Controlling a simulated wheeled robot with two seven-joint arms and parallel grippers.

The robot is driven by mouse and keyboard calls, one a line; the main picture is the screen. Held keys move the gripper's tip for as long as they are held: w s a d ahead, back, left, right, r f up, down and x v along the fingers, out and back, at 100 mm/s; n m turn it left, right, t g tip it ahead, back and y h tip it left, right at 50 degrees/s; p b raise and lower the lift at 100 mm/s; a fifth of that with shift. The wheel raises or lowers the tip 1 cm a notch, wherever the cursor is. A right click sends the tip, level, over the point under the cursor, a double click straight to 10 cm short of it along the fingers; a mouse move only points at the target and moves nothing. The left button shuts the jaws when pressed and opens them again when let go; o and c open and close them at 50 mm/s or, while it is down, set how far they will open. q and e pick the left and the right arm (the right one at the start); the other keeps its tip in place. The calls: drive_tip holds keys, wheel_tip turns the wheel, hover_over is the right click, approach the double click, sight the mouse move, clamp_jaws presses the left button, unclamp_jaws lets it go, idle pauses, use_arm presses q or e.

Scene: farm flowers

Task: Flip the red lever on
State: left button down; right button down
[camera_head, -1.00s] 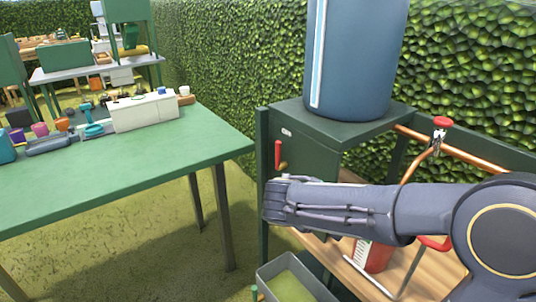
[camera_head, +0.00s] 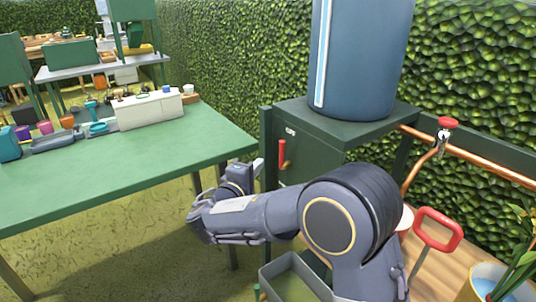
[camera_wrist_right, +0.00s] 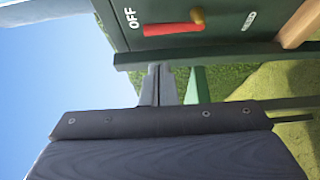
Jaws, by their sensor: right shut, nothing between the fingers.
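The red lever (camera_head: 282,152) stands upright on the side of the dark green box under the blue barrel. Its handle points up from a brass pivot (camera_head: 286,164). In the right wrist view the red lever (camera_wrist_right: 172,29) lies across the green panel, its free end toward the "OFF" label (camera_wrist_right: 130,18). My right gripper (camera_head: 259,166) is shut and empty, just left of the box, apart from the lever. In the right wrist view its closed fingers (camera_wrist_right: 160,70) are near the panel's edge. My left gripper is not in view.
The blue barrel (camera_head: 360,60) stands on the green box (camera_head: 350,127). A green table (camera_head: 130,160) with tools and a white box (camera_head: 149,109) is to the left. A grey bin (camera_head: 293,268) sits below my right arm. A copper pipe with a red valve (camera_head: 447,122) runs right.

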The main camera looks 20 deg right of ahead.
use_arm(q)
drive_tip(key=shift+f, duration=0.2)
use_arm(e)
drive_tip(key=x, duration=0.9)
drive_tip(key=shift+w+d, duration=0.25)
drive_tip(key=shift+d, duration=0.05)
